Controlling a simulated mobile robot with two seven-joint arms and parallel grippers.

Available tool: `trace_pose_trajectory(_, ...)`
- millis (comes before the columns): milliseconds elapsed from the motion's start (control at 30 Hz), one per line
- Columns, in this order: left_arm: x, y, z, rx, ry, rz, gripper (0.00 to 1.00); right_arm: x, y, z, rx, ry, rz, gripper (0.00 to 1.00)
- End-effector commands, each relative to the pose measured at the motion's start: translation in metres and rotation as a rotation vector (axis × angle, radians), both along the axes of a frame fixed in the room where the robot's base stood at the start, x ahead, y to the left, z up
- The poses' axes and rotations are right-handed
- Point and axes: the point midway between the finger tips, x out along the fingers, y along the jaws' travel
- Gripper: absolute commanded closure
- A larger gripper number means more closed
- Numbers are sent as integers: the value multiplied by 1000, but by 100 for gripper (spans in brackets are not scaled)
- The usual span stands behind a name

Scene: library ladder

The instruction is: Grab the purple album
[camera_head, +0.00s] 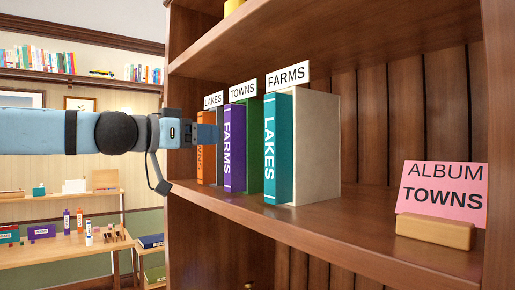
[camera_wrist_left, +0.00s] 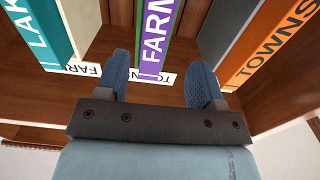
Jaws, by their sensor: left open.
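The purple album (camera_head: 234,148), with FARMS on its spine, stands upright on the shelf, in the slot under the TOWNS label. It also shows in the left wrist view (camera_wrist_left: 152,30), with its spine facing my gripper. My left gripper (camera_head: 207,133) is open and empty in front of the albums, hiding part of the orange one. In the left wrist view its two fingers (camera_wrist_left: 160,62) appear on either side of the purple spine. I cannot tell whether they touch it. My right gripper is not in view.
A teal LAKES album (camera_head: 278,148) stands right of the purple one, and an orange TOWNS album (camera_head: 206,172) stands left. Slot labels sit above. A pink ALBUM TOWNS card (camera_head: 442,190) stands in a wooden holder at right. The shelf between is clear.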

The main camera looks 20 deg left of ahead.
Motion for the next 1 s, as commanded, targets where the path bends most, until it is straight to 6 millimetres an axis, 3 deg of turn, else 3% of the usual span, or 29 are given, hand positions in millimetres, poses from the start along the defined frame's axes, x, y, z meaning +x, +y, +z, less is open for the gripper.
trace_pose_trajectory(367, 18, -13, 1, 0, 1, -1, 38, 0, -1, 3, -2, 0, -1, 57)
trace_pose_trajectory(700, 48, -36, 3, 0, 1, 1, 38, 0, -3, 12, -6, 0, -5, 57)
trace_pose_trajectory(1000, 52, -39, 3, -1, 0, 1, 38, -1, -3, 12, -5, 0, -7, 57)
